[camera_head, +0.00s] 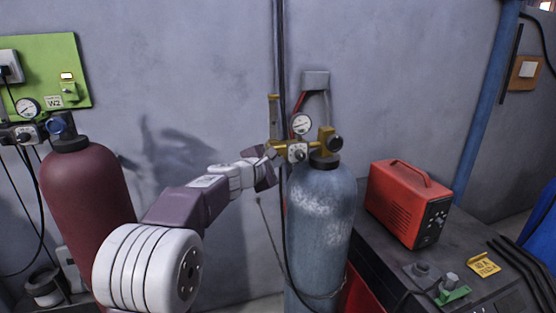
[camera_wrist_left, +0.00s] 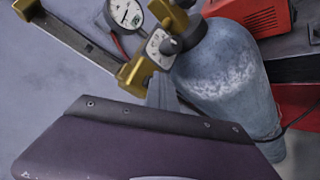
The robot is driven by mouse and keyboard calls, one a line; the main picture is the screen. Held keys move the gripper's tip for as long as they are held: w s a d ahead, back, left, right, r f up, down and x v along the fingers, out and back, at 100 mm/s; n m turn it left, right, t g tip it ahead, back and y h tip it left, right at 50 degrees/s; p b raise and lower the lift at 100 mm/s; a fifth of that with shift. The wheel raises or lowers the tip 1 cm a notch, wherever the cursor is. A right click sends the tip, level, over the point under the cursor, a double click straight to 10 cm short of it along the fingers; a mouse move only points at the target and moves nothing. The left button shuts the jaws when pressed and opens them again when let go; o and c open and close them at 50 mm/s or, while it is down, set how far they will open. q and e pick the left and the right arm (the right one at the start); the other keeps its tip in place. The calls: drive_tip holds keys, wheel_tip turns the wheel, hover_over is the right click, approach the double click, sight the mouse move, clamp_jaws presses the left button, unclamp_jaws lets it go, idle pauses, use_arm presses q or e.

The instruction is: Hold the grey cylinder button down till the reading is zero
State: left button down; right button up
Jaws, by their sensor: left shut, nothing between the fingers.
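The grey-blue gas cylinder (camera_head: 320,215) stands upright in the middle, and its body fills the right of the wrist view (camera_wrist_left: 225,85). On its brass valve block sits a small pale plate with a dark round button or knob (camera_head: 299,154), also in the wrist view (camera_wrist_left: 169,45). A round white gauge (camera_head: 302,124) stands above it; its needle is too small to read. My left gripper (camera_head: 271,154) is shut and empty, just left of the plate. In the wrist view its grey fingertips (camera_wrist_left: 160,90) lie just below the plate; I cannot tell if they touch it.
A maroon cylinder (camera_head: 85,190) with its own gauge (camera_head: 28,107) stands at the left below a green panel (camera_head: 45,55). A red box (camera_head: 408,203) sits on the dark bench (camera_head: 375,245) at the right. Hoses and a vertical pipe run behind the grey cylinder.

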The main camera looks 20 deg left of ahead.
use_arm(q)
drive_tip(key=shift+s+d+b, duration=0.45)
drive_tip(key=shift+s+b, duration=0.1)
drive_tip(key=shift+s, duration=0.25)
drive_tip(key=shift+f, duration=0.1)
drive_tip(key=s+d, duration=0.1)
drive_tip(key=s, duration=0.1)
drive_tip(key=s+d+b, duration=0.1)
drive_tip(key=s, duration=0.1)
drive_tip(key=shift+d+b, duration=0.3)
drive_tip(key=shift+d, duration=0.1)
